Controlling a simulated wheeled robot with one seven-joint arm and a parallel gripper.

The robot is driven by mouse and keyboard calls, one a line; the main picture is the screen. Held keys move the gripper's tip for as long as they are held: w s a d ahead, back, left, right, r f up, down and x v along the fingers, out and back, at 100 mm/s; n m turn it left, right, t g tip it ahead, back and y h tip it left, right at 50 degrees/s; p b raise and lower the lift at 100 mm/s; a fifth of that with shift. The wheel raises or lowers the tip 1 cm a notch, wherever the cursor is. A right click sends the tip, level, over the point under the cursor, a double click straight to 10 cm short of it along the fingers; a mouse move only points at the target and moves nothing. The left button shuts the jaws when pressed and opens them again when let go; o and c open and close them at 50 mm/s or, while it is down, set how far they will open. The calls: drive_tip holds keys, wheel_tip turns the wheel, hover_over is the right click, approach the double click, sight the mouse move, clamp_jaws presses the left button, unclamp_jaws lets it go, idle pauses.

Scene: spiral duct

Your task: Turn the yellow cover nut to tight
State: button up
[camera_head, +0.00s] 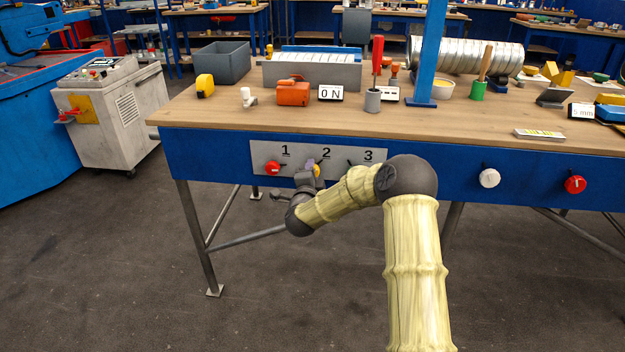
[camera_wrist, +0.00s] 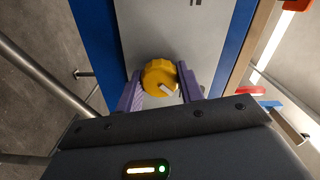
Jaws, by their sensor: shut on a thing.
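The yellow cover nut (camera_wrist: 158,76) is a round knob with a ribbed rim and a pale bar-shaped mark on its face. It sits on the grey panel (camera_head: 258,151) on the blue front of the bench, under the number 2. My gripper (camera_wrist: 160,88) has its two purple fingers on either side of the nut and is shut on it. In the head view my gripper (camera_head: 314,168) is at the number 2 position, and only a little yellow shows beside its fingers. The writing near the nut is not readable in the wrist view.
A red knob (camera_head: 272,168) is under number 1, left of my gripper. A white knob (camera_head: 489,177) and another red knob (camera_head: 575,184) are farther right on the bench front. The benchtop (camera_head: 225,112) above holds tools and boxes. The floor in front is clear.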

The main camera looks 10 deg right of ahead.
drive_tip(key=m+b, duration=0.2)
drive_tip(key=m, duration=0.1)
drive_tip(key=m+b, duration=0.1)
drive_tip(key=shift+d+f+m, duration=0.1)
drive_tip(key=shift+f+m, duration=0.15)
drive_tip(key=shift+m, duration=0.05)
drive_tip(key=shift+r+m+b, duration=0.1)
drive_tip(key=shift+m+b, duration=1)
drive_tip(key=shift+m, duration=0.5)
drive_tip(key=o, duration=1)
drive_tip(key=shift+r, duration=0.1)
